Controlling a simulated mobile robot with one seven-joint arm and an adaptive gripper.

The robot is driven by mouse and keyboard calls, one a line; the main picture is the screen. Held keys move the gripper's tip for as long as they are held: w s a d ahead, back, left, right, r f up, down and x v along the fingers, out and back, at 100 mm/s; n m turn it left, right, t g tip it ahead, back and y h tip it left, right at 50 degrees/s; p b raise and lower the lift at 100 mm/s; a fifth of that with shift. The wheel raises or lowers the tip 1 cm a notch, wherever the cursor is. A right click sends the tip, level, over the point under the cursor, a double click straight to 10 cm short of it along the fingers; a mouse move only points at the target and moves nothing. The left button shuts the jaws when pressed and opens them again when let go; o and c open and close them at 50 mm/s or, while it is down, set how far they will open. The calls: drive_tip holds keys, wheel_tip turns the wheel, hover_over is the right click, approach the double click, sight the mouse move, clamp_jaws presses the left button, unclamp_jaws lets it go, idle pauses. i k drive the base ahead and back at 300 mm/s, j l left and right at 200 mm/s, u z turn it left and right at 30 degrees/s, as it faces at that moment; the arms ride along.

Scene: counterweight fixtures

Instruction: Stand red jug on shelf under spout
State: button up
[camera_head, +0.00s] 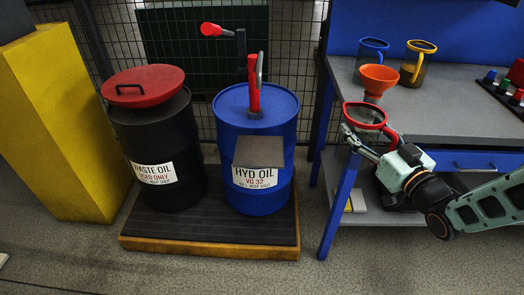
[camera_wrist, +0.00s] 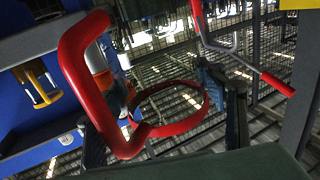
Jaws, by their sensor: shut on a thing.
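The red jug (camera_head: 366,117), with a clear body and red rim and handle, is held in my gripper (camera_head: 364,143) beside the workbench's left front corner. In the wrist view its red rim (camera_wrist: 172,128) and handle fill the middle, with my gripper's dark fingers (camera_wrist: 165,125) on either side. The jug's lower part is mostly hidden. The small grey shelf (camera_head: 258,151) is empty on the front of the blue HYD OIL drum (camera_head: 229,122), left of the jug. Above it is the red pump with a curved grey spout (camera_head: 261,69).
A red-gripped crank (camera_head: 211,29) sticks out from the pump. A black WASTE OIL drum (camera_head: 158,150) stands left, on the same pallet (camera_head: 209,243). The workbench (camera_head: 437,104) holds a blue jug (camera_head: 371,52), a yellow jug (camera_head: 416,62) and an orange funnel (camera_head: 379,78).

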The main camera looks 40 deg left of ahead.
sight(266, 152)
drive_tip(key=i+j+u, duration=0.4)
drive_tip(key=j+u, duration=0.15)
drive_tip(key=l+u, duration=0.2)
drive_tip(key=i+j, duration=0.1)
